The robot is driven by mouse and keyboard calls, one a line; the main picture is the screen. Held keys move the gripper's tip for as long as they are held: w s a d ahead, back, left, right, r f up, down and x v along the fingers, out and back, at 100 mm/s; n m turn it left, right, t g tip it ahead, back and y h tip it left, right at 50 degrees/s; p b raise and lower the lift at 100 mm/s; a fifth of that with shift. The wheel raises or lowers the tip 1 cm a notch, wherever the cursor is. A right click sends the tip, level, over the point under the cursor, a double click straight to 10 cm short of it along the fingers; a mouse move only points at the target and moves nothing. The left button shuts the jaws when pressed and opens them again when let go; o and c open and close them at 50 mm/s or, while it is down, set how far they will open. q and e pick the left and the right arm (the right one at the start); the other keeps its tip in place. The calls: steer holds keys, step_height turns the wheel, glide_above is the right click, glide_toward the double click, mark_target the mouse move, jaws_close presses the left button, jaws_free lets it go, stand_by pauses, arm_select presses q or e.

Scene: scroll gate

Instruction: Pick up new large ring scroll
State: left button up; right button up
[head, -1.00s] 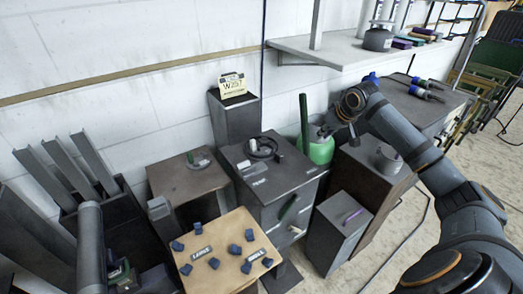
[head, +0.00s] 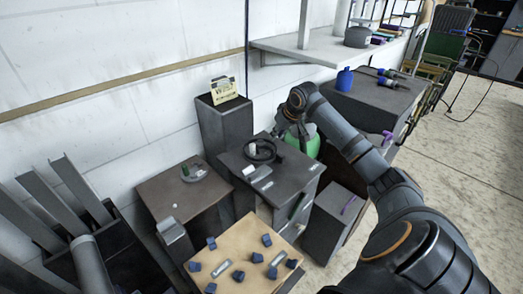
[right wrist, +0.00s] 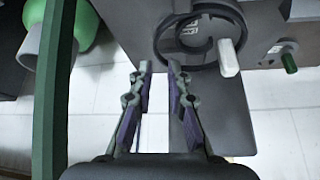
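A large black ring (head: 261,150) lies on top of a dark cabinet (head: 243,180). A short white piece (head: 250,149) stands at its rim. In the right wrist view the ring (right wrist: 157,45) curves just beyond the fingertips, with the white piece (right wrist: 229,57) at its right. My right gripper (right wrist: 160,70) is open and empty, with a narrow gap between its fingers. In the head view the right gripper (head: 287,130) hangs beside the ring, to its right, its fingertips hard to make out. My left gripper is not in view.
A green vessel (head: 312,145) stands right of the cabinet, partly behind my arm. A tall green bar (right wrist: 55,90) rises left of the right gripper in the wrist view. A wooden board (head: 233,245) with several blue pieces is in front; a brown box (head: 165,205) is left.

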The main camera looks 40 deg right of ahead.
mark_target(260, 150)
steer(key=shift+w+d+f, duration=0.1)
steer(key=shift+d+f, duration=0.05)
steer(key=shift+f, duration=0.65)
steer(key=x, duration=0.3)
steer(key=shift+d, duration=0.1)
steer(key=shift+w+f, duration=0.15)
steer(key=shift+f, duration=0.1)
steer(key=c, duration=0.3)
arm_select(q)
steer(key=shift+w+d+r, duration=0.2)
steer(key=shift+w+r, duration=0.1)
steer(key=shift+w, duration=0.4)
arm_select(e)
jaws_close()
